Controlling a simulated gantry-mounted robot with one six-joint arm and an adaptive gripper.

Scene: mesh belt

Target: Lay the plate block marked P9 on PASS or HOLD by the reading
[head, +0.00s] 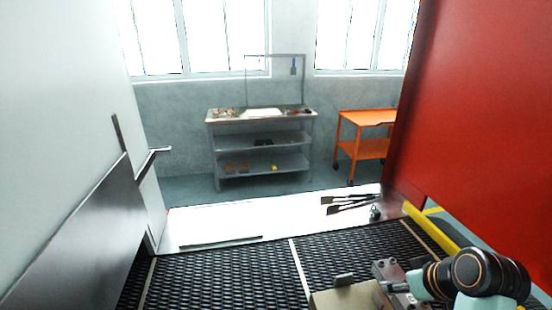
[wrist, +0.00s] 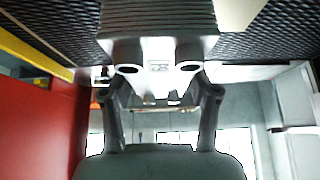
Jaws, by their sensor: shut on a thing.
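My gripper (wrist: 159,70) is shut on a grey metal block (wrist: 157,22) with ridged, layered sides in the wrist view. A small mark sits on the block's face between the fingertips, too small to read, so I cannot tell if it is P9. In the head view my gripper (head: 400,287) is at the lower right, partly hidden by my arm. A grey metal piece (head: 387,269) shows beside it, likely the held block. No PASS or HOLD label and no reading can be made out in either view.
A black mesh belt (head: 225,277) lies below. A tan box-like piece (head: 343,299) stands at the lower edge beside my gripper. Dark flat tools (head: 348,203) lie on the white ledge (head: 235,217). A red panel (head: 470,120) rises at right; a grey panel (head: 80,240) stands left.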

